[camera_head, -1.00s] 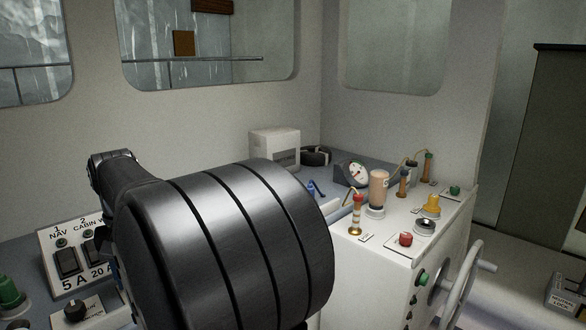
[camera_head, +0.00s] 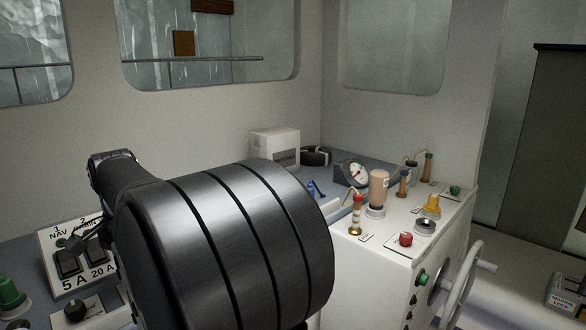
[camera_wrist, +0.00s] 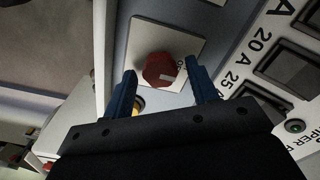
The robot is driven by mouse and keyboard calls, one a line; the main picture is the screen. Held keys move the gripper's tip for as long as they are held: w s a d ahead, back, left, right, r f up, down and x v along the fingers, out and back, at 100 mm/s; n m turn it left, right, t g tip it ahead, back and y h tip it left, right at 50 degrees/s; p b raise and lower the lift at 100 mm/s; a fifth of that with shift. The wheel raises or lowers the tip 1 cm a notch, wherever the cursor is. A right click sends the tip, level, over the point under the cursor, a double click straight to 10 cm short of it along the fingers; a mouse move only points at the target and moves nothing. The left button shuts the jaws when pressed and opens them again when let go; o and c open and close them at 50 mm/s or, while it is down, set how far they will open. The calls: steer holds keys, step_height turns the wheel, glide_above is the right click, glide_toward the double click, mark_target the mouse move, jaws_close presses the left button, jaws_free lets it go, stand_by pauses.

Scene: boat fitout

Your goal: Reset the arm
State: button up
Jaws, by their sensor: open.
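My gripper (camera_wrist: 160,70) is open in the wrist view, its two blue fingers apart with nothing held between them. A red knob (camera_wrist: 159,70) on a white square plate shows between and beyond the fingertips; I cannot tell whether they touch it. A yellow part below the knob is mostly hidden by my gripper. In the head view, my large black arm link fills the centre and hides most of my gripper. A dark part of my gripper shows over the switch panel (camera_head: 50,240) at the left.
The switch panel also shows in the wrist view (camera_wrist: 291,69), right of the fingers. A black knob (camera_head: 76,310) and a green one (camera_head: 10,294) sit at lower left. The white console (camera_head: 370,262) at right carries a brown cylinder (camera_head: 379,190), several buttons and a handwheel (camera_head: 462,285).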

steer(key=shift+m, duration=0.3)
steer(key=o, duration=1)
steer(key=shift+o, duration=0.2)
steer(key=s+a+r+n+t+y, duration=0.1)
steer(key=s+n, duration=0.1)
steer(key=s+a+r+n+t+y, duration=0.1)
steer(key=s+a+n, duration=0.1)
steer(key=s+a+r+n+t+y, duration=0.1)
steer(key=s+n+t+y, duration=0.1)
steer(key=n, duration=0.1)
steer(key=shift+s+a, duration=0.15)
steer(key=shift+a, duration=0.15)
steer(key=s+r+n+y, duration=0.1)
steer(key=s+n+y, duration=0.1)
steer(key=s, duration=0.1)
steer(key=s+a+r+n+t+y, duration=0.1)
steer(key=s+r+n+y, duration=0.1)
steer(key=s+n, duration=0.1)
steer(key=s+a+r+n+t+y, duration=0.1)
steer(key=s+r+n+y, duration=0.1)
steer(key=s+n+y, duration=0.1)
steer(key=shift+s+a+r, duration=0.1)
steer(key=shift+s+r, duration=0.05)
steer(key=shift+s, duration=0.2)
steer(key=shift+s+a+n, duration=0.1)
steer(key=shift+n, duration=0.3)
steer(key=x, duration=1)
steer(key=shift+r, duration=0.1)
steer(key=shift+r, duration=0.1)
steer(key=v, duration=1)
